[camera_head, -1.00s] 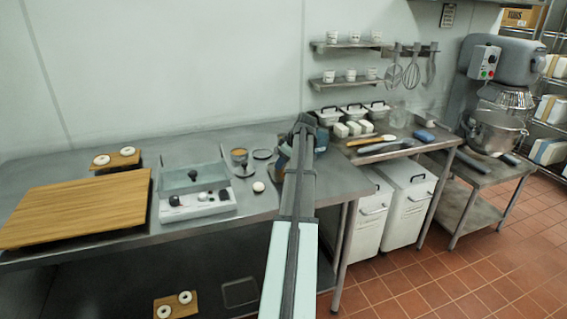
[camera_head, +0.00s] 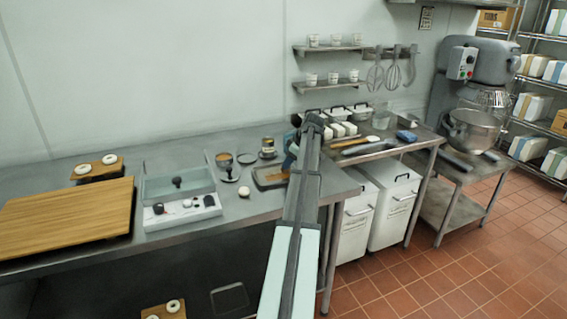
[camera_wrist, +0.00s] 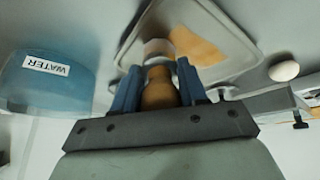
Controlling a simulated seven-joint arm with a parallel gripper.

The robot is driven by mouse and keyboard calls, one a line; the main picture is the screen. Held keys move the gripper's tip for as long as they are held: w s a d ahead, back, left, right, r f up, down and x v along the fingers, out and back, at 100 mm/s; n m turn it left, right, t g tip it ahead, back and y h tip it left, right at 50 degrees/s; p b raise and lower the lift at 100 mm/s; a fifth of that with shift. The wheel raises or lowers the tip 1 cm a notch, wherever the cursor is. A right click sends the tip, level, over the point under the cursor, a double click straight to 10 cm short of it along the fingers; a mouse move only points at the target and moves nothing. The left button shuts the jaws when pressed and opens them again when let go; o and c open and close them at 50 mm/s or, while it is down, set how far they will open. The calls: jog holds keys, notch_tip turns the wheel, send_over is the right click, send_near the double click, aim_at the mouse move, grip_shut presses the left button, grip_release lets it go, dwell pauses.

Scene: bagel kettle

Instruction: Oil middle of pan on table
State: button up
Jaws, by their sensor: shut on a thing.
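The shallow grey pan (camera_head: 258,184) lies on the steel table, left of my arm. In the wrist view the pan (camera_wrist: 145,28) fills the top, with an orange-tan patch (camera_wrist: 197,47) on its floor. My gripper (camera_wrist: 158,82) is shut on a brush with a rounded brown wooden handle (camera_wrist: 158,90). A pale band shows at the brush's far end, over the pan's edge area. I cannot tell whether the brush touches the pan. In the head view my gripper (camera_head: 291,150) is partly hidden by my arm, and the brush cannot be made out.
A blue container labelled WATER (camera_wrist: 30,85) stands beside the pan in the wrist view. An egg-like white object (camera_head: 244,191) lies left of the pan.

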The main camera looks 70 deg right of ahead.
jog(key=shift+s+d, duration=0.35)
jog(key=shift+w+a, duration=3.85)
jog(key=shift+w, duration=0.2)
notch_tip(320, 180, up, 2)
jog(key=shift+d+r, duration=0.1)
jog(key=shift+d, duration=0.05)
jog(key=shift+r, duration=2.9)
